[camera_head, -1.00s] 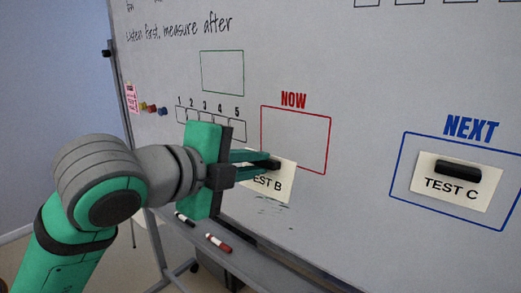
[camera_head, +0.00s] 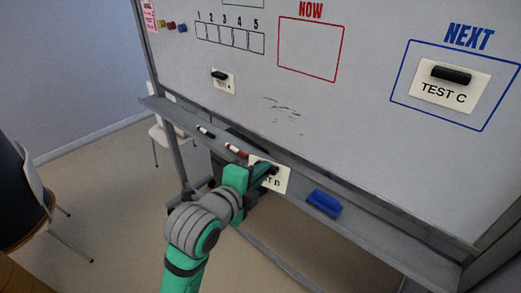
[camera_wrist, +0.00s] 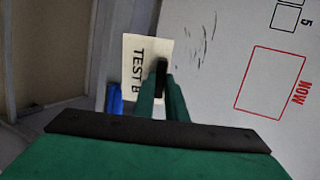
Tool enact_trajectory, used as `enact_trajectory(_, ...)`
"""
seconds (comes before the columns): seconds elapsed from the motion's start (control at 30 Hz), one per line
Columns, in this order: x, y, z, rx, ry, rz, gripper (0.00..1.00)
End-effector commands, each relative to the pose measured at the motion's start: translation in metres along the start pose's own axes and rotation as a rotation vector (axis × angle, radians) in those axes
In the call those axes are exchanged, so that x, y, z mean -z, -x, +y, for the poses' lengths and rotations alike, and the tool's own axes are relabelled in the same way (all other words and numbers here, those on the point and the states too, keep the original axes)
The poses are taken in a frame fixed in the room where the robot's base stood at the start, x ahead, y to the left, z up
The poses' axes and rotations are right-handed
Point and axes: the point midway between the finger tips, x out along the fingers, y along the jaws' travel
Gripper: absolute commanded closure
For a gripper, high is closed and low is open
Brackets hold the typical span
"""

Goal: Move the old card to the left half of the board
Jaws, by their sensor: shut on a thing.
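My gripper (camera_head: 266,170) is shut on the black grip piece of the white TEST B card (camera_head: 281,181). It holds the card low, in front of the board's tray, and the fingers hide part of the lettering. In the wrist view the card (camera_wrist: 133,62) hangs at the fingertips (camera_wrist: 161,80). The whiteboard (camera_head: 350,120) has an empty red NOW frame (camera_head: 310,48). The TEST C card (camera_head: 441,92) sits in the blue NEXT frame with a black piece on it. A small card (camera_head: 224,87) with a black piece is on the board's left part; its lettering is too small to read.
A black marker (camera_head: 206,132), a red marker (camera_head: 236,151) and a blue eraser (camera_head: 324,203) lie on the tray (camera_head: 370,235). Coloured magnets (camera_head: 171,26) are at upper left. Dark smudges mark the board's middle. A chair (camera_head: 45,195) stands at left.

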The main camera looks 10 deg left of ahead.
Motion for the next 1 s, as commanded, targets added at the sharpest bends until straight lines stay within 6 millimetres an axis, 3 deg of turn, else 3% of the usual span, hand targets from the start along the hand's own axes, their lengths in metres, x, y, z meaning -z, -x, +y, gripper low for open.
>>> enact_trajectory(0.47,0.010,-0.058,0.115,-0.004,0.051,-0.130,1.00)
enact_trajectory(0.67,0.019,-0.081,0.175,-0.007,0.069,-0.188,1.00)
enact_trajectory(0.87,0.035,-0.103,0.254,-0.011,0.087,-0.248,1.00)
enact_trajectory(1.0,0.049,-0.113,0.324,-0.013,0.098,-0.294,1.00)
